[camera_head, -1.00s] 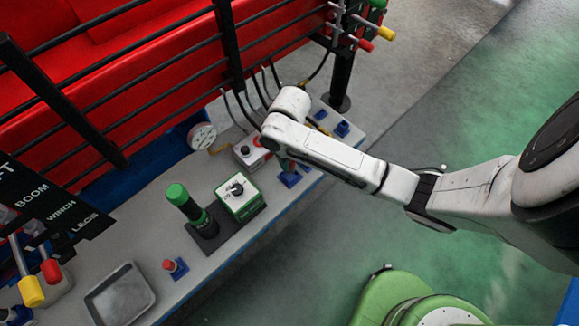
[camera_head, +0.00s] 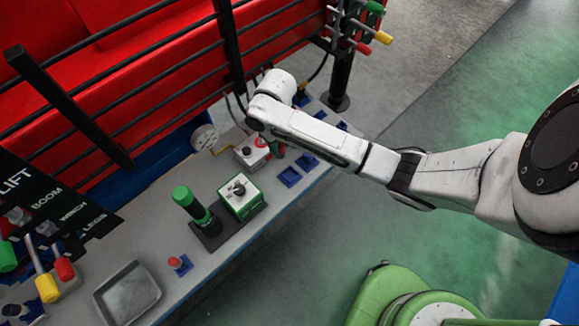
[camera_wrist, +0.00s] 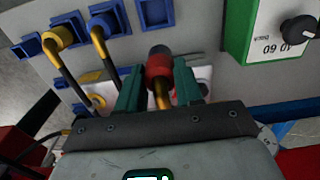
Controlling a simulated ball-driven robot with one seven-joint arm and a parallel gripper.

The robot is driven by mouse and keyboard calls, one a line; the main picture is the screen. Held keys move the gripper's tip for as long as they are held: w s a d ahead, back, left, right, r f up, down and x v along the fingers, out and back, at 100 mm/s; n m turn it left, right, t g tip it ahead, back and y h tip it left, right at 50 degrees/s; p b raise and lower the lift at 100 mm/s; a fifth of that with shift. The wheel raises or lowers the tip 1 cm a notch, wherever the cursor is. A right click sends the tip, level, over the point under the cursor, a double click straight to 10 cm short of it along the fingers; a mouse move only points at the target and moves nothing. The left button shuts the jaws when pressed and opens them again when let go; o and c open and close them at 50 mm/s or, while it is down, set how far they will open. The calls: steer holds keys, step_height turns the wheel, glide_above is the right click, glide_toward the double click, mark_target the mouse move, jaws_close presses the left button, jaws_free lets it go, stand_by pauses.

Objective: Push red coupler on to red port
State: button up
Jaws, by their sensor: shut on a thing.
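My gripper (camera_wrist: 158,88) shows in the wrist view with two green fingers, shut on the red coupler (camera_wrist: 159,66). The coupler has a dark front end and a gold stem that runs back between the fingers. The wrist view shows a pale plate (camera_wrist: 205,73) around and behind the coupler. I cannot make out the red port clearly; the coupler and fingers cover part of that area.
An empty blue holder (camera_wrist: 155,12) lies beyond the coupler. A green box with a black knob (camera_wrist: 298,30) stands at right. Black rails (camera_head: 170,90) run behind the shelf.

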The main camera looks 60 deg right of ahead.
steer(key=w+d+r, duration=0.2)
steer(key=w+r, duration=0.5)
steer(key=w, duration=0.2)
step_height(320, 180, down, 5)
steer(key=b, duration=0.3)
steer(key=shift+s+d+f, duration=0.1)
steer(key=shift+s+d, duration=0.05)
steer(key=shift+d+f+b, duration=0.1)
steer(key=shift+f+b, duration=0.2)
steer(key=shift+f, duration=0.2)
steer(key=shift+f+b, duration=0.55)
steer(key=shift+f, duration=0.9)
steer(key=o, duration=1.2)
steer(key=shift+r, duration=0.1)
steer(key=shift+r+p, duration=2.2)
steer(key=shift+r, duration=0.2)
